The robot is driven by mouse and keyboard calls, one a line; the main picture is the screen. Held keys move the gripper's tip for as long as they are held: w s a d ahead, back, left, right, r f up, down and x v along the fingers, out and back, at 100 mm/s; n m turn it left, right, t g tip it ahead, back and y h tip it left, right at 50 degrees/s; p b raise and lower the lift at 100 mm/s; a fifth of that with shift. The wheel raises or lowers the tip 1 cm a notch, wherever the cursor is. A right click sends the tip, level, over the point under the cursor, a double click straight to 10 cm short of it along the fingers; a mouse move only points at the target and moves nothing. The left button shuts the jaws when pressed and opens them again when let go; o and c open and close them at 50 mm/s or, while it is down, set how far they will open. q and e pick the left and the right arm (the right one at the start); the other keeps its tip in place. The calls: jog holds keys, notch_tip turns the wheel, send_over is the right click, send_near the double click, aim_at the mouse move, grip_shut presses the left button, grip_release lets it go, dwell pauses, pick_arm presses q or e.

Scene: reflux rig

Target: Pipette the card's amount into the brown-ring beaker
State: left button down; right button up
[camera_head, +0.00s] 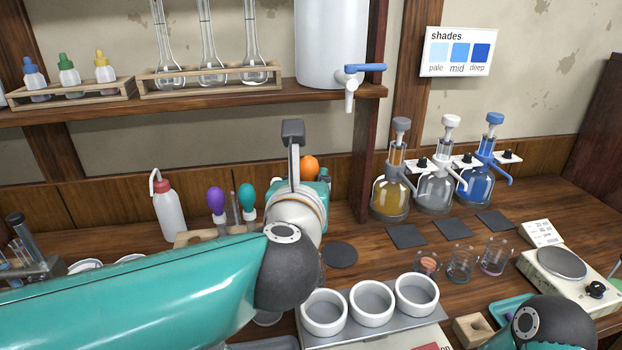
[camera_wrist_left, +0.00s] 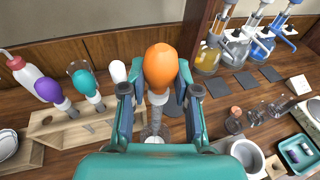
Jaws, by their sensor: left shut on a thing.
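My left gripper (camera_wrist_left: 160,98) is shut on the orange-bulb pipette (camera_wrist_left: 160,66), which is upright between its fingers in the left wrist view. In the head view the orange bulb (camera_head: 309,167) shows behind my left wrist, which hides most of the gripper. The pipette's tip is hard to make out; clear glass shows below it. Three small glass beakers stand on the bench at right. My right gripper is not in view.
The pipette rack (camera_wrist_left: 62,125) holds purple, teal and white bulbs. Yellow, clear and blue dispenser bottles (camera_head: 391,190) stand behind dark mats (camera_head: 407,236). White cups (camera_head: 371,302) stand at front centre, and a balance (camera_head: 562,265) at right. A shelf (camera_head: 200,95) overhangs the back.

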aim_at(308, 162)
pick_arm(q)
jog(key=shift+r, duration=0.1)
jog(key=shift+r+p, duration=1.75)
jog(key=shift+r, duration=0.35)
jog(key=c, duration=1.5)
grip_release()
jog(key=shift+c, duration=0.3)
jog(key=shift+f, duration=0.1)
